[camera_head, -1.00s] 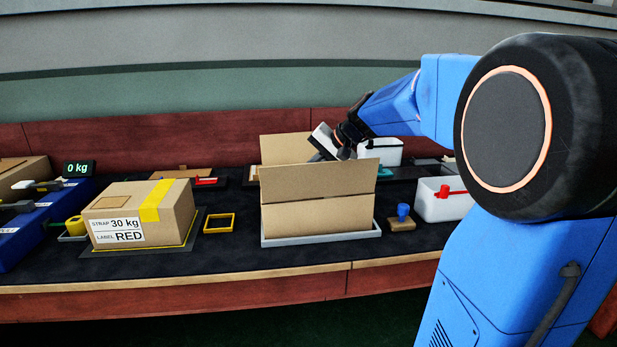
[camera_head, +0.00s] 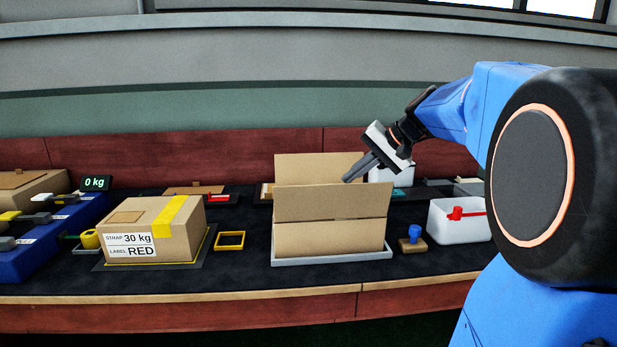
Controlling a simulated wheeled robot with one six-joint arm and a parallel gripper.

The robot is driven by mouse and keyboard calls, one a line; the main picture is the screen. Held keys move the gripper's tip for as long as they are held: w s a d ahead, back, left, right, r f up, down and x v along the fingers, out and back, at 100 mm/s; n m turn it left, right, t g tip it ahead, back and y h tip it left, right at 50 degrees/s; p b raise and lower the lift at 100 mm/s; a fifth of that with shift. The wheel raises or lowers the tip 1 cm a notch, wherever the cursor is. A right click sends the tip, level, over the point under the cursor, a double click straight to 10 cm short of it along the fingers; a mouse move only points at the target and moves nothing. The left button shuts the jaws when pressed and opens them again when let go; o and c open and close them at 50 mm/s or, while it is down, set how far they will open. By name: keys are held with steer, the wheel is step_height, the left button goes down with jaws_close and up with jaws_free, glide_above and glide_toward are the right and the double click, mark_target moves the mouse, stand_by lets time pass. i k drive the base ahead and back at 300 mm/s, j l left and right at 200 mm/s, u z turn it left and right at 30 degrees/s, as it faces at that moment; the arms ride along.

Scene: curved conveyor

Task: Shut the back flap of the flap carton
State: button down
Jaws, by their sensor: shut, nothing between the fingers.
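The flap carton (camera_head: 325,235) is a tan open-topped box standing in a shallow grey tray (camera_head: 335,259). Its front flap (camera_head: 330,202) stands up toward me and hides the inside. The back flap (camera_head: 312,167) stands upright behind it. My gripper (camera_head: 347,179) is shut and empty. Its fingers point down and left, above the carton's opening, in front of the back flap's right part. I cannot tell whether the fingertips touch a flap. Any side flaps are hidden.
A strapped carton (camera_head: 185,235) labelled 30 kg and RED sits on a scale plate at left. A yellow frame (camera_head: 230,240) lies between the cartons. A blue-knobbed stamp (camera_head: 413,240) and a white bin (camera_head: 455,222) with a red tool stand at right. A scale display (camera_head: 96,183) reads 0 kg.

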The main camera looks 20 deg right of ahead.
mark_target(310, 168)
steer(key=k+l, duration=0.1)
steer(key=l, duration=0.7)
steer(key=k+l, duration=0.15)
steer(key=l, duration=0.25)
